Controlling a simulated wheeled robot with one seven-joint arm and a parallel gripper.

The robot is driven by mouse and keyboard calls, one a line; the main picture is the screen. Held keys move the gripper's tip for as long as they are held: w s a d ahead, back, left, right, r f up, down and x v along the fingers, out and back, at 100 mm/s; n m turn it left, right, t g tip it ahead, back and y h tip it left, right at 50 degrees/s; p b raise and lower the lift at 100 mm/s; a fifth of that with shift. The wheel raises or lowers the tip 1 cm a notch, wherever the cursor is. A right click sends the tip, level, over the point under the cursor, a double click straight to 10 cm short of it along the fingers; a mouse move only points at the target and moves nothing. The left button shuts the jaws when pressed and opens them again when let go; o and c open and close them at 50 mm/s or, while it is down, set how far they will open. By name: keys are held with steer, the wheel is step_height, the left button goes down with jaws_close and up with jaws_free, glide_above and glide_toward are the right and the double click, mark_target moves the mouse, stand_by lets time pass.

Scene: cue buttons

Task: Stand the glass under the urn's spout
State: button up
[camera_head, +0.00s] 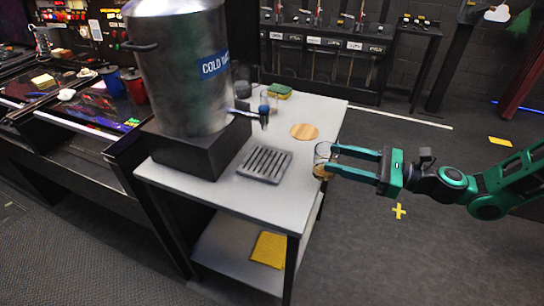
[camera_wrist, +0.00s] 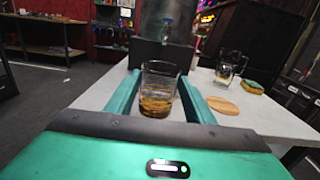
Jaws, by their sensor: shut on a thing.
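A clear glass (camera_head: 322,160) with amber liquid low in it is between the fingers of my gripper (camera_head: 332,161), at the right edge of the white table. It stands upright between the fingertips in the wrist view (camera_wrist: 158,92). My gripper is shut on it. The silver urn (camera_head: 180,75) with a blue label stands on a black block (camera_head: 195,150) at the table's left. Its spout (camera_head: 248,116) points right, over the table. The urn also shows ahead in the wrist view (camera_wrist: 168,25). A slatted drip tray (camera_head: 265,164) lies on the table below and in front of the spout.
A round wooden coaster (camera_head: 304,131) lies on the white table (camera_head: 325,108). A green and yellow sponge (camera_head: 279,91) and other glassware (camera_head: 267,101) stand behind it. A yellow cloth (camera_head: 269,249) lies on the lower shelf. The tabletop between glass and tray looks clear.

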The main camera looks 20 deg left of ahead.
mark_target(320, 157)
steer(key=shift+w+d, duration=0.15)
steer(key=shift+d, duration=0.2)
steer(key=a, duration=1.1)
steer(key=w+a, duration=0.1)
steer(key=a, duration=0.5)
steer(key=shift+a, duration=0.35)
steer(key=shift+w+a+f, duration=0.1)
steer(key=shift+f, duration=0.6)
steer(key=shift+f, duration=0.1)
steer(key=o, duration=1.2)
steer(key=d, duration=1.2)
steer(key=shift+s, duration=0.4)
